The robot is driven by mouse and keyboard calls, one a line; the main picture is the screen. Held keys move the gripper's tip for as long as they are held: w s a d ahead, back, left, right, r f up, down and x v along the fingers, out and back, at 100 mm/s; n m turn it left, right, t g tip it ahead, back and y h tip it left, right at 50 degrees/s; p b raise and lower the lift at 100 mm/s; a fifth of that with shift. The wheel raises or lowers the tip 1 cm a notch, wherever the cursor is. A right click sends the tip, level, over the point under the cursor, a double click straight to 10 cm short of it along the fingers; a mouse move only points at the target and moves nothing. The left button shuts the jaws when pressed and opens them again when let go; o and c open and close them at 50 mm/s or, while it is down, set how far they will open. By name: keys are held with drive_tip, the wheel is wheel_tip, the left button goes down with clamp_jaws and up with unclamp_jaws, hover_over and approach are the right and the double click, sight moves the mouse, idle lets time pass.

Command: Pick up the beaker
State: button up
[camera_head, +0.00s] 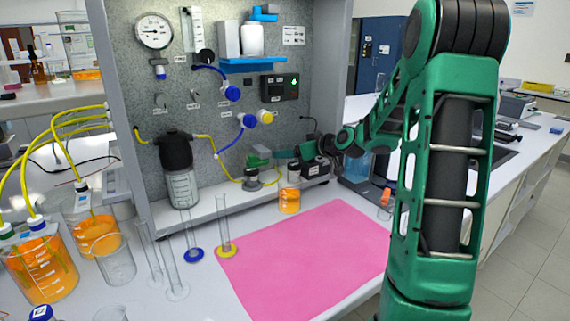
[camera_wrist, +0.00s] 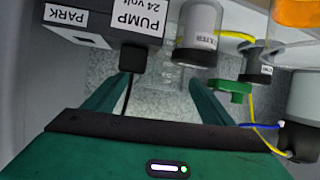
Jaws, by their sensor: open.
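Several beakers are in the head view, and I cannot tell which one the task means. A small beaker with orange liquid (camera_head: 289,201) stands by the back edge of the pink mat. An empty clear beaker (camera_head: 114,262) and a beaker with orange liquid (camera_head: 97,236) stand at the left. A larger orange-filled beaker (camera_head: 42,268) with tubes is at far left. My gripper (camera_wrist: 163,82) is open in the wrist view, with nothing seen held between its fingers. It faces the rig. An orange vessel (camera_wrist: 297,12) shows at the upper right there, cut by the frame.
The pump box (camera_wrist: 110,22), a filter (camera_wrist: 198,32) and a green-handled part (camera_wrist: 230,88) lie around the fingers' line. Yellow tubing (camera_head: 62,140) hangs at the left.

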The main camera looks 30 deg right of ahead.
drive_tip(key=shift+x, duration=1.3)
drive_tip(key=c, duration=1.2)
drive_tip(key=shift+s, duration=0.1)
drive_tip(key=shift+s+r, duration=0.15)
drive_tip(key=shift+r, duration=0.3)
wheel_tip(320, 180, up, 11)
drive_tip(key=s, duration=1.9)
drive_tip(key=shift+s+d+f, duration=0.15)
drive_tip(key=shift+s+d, duration=0.15)
